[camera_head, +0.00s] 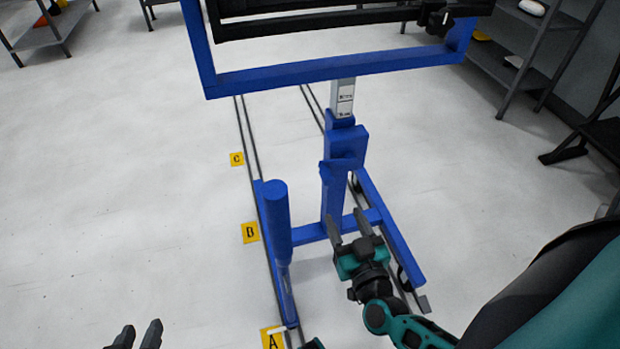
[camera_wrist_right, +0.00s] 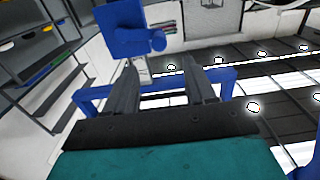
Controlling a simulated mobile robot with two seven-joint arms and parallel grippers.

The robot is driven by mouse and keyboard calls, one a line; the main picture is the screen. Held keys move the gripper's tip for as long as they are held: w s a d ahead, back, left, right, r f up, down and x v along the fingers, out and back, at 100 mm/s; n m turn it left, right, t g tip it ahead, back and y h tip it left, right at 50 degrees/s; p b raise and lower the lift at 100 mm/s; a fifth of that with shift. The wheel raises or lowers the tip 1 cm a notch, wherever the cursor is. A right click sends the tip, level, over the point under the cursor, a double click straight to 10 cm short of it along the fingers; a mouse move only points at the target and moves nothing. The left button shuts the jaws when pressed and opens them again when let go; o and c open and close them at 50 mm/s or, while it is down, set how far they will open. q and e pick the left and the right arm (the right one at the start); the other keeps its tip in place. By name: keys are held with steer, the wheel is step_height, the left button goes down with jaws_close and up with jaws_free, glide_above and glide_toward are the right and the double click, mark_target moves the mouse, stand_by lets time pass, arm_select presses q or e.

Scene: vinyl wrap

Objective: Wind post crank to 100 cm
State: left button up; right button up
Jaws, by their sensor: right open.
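The blue post (camera_head: 334,195) stands upright on a blue wheeled base. A pale inner post (camera_head: 342,98) with dark markings rises from its top; the markings are too small to read. A blue block (camera_head: 346,143) sits at the post's upper part. In the right wrist view this block (camera_wrist_right: 121,28) has a rounded blue knob (camera_wrist_right: 157,40), perhaps the crank, beyond my fingers. My right gripper (camera_head: 349,219) is open and empty, in front of and below the block, and apart from the knob. My left gripper (camera_head: 138,334) is at the bottom left edge, open, far from the post.
A blue frame (camera_head: 330,75) with a black panel tops the post. A blue upright handle (camera_head: 277,212) stands at the base's left. Floor rails carry yellow markers A (camera_head: 272,339), B (camera_head: 250,233) and C (camera_head: 237,159).

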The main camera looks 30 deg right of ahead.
mark_target(330, 184)
steer(key=b+x, duration=0.3)
steer(key=x, duration=0.9)
steer(key=shift+s+d, duration=0.1)
steer(key=shift+w+d, duration=0.1)
steer(key=shift+w, duration=0.4)
arm_select(q)
steer(key=shift+d+f, duration=0.55)
steer(key=shift+f, duration=0.1)
steer(key=shift+f, duration=0.15)
arm_select(e)
jaws_close()
